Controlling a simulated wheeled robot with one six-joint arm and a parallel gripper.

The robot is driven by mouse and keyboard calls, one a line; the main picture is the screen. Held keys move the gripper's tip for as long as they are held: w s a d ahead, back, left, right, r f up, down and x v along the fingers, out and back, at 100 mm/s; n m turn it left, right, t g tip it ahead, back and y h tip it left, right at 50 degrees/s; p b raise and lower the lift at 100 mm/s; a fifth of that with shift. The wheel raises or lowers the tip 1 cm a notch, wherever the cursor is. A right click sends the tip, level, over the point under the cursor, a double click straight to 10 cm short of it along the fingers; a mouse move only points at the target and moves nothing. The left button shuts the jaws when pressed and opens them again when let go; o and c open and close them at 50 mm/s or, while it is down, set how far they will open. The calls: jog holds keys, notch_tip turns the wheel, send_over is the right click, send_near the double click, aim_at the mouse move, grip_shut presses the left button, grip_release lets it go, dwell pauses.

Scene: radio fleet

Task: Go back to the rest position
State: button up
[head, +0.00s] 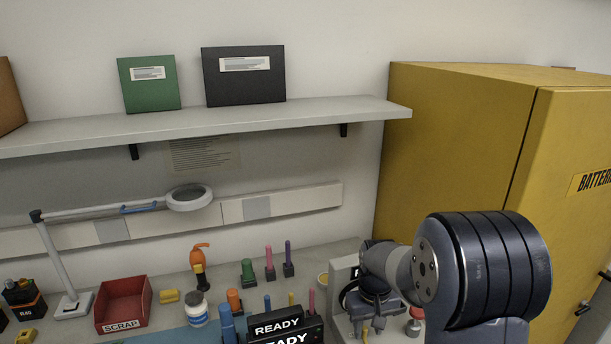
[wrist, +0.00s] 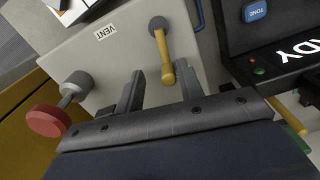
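My arm reaches in from the right of the head view, with my gripper (head: 368,308) low over a light grey unit (head: 342,272) on the bench. In the wrist view my gripper (wrist: 161,72) is open, with its two fingers apart. A yellow lever (wrist: 162,48) on the unit's panel, marked VENT, points down towards the gap between the fingers. I see no finger clamped on it, though whether one touches it is unclear. A red knob (wrist: 48,120) lies to the left of the fingers. My fingertips are hard to make out in the head view.
Black boxes marked READY (head: 284,325) stand left of my gripper. A yellow cabinet (head: 450,130) rises behind my arm on the right. A shelf (head: 220,121) and a magnifier lamp (head: 189,197) overhang the bench on the left. A red SCRAP bin (head: 122,303) sits below. Air above the unit looks clear.

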jog(key=shift+a, duration=0.1)
dwell(0.3)
jog(key=shift+a+n, duration=0.2)
jog(key=shift+n, duration=0.6)
jog(key=shift+a+r+n, duration=0.15)
jog(key=shift+n, duration=0.15)
notch_tip(320, 180, up, 10)
notch_tip(320, 180, down, 11)
jog(key=shift+r, duration=0.1)
jog(key=shift+d+r, duration=0.2)
jog(key=shift+d+m, duration=0.25)
jog(key=shift+m, duration=0.55)
jog(key=shift+d+m, duration=0.2)
jog(key=shift+m, duration=0.6)
jog(key=shift+r, duration=0.2)
